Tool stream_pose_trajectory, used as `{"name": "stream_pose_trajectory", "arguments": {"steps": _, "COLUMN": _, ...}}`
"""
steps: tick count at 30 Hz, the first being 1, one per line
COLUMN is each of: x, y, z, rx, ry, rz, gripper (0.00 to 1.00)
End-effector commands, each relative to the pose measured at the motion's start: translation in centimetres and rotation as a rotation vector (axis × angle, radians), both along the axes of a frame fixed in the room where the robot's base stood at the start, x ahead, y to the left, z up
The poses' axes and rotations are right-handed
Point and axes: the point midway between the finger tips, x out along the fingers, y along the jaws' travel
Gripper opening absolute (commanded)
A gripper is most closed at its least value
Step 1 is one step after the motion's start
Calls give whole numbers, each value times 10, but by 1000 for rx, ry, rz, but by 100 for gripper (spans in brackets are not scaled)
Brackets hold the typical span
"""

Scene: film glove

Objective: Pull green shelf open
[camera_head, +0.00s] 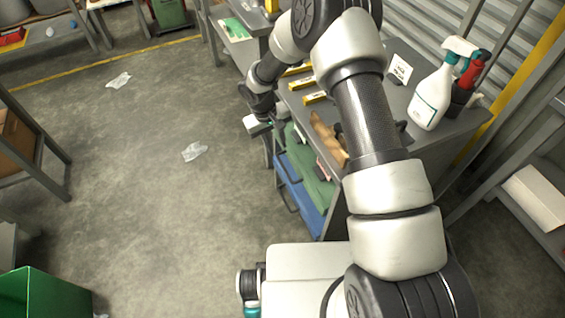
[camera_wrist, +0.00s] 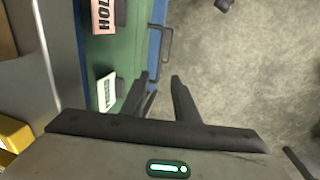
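The green shelf (camera_head: 308,168) is a drawer-like tray in the grey workbench, above a blue one. In the wrist view its green surface (camera_wrist: 128,48) runs down the left, with a pink label and a white-green label on it. My gripper (camera_head: 258,128) is at the bench's left front side, near the green shelf's front edge. In the wrist view my gripper's two dark fingers (camera_wrist: 160,80) are apart. A thin dark bar shows beside the left finger; I cannot tell whether it is the green shelf's handle or whether the fingers touch it.
The blue shelf (camera_head: 297,193) lies below the green one; a dark handle (camera_wrist: 166,45) shows beside its blue edge. A spray bottle (camera_head: 434,95) and yellow-black items stand on the bench top. The floor (camera_head: 150,200) left of the bench is mostly clear, with crumpled plastic film (camera_head: 194,151).

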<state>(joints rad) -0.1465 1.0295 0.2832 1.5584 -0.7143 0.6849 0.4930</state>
Motion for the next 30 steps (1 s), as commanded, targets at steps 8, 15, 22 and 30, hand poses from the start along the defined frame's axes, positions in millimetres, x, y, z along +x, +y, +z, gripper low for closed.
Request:
{"name": "stream_pose_trajectory", "arguments": {"steps": 8, "x": 3, "y": -12, "z": -64, "rx": -1, "ry": 3, "rz": -2, "gripper": 28}}
{"name": "stream_pose_trajectory", "arguments": {"steps": 15, "x": 7, "y": -19, "z": -105, "rx": 0, "ry": 1, "rz": -1, "gripper": 28}}
{"name": "stream_pose_trajectory", "arguments": {"steps": 22, "x": 9, "y": -21, "z": -120, "rx": -1, "ry": -1, "rz": -1, "gripper": 28}}
{"name": "stream_pose_trajectory", "arguments": {"steps": 30, "x": 9, "y": -22, "z": -121, "rx": -1, "ry": -1, "rz": -1, "gripper": 28}}
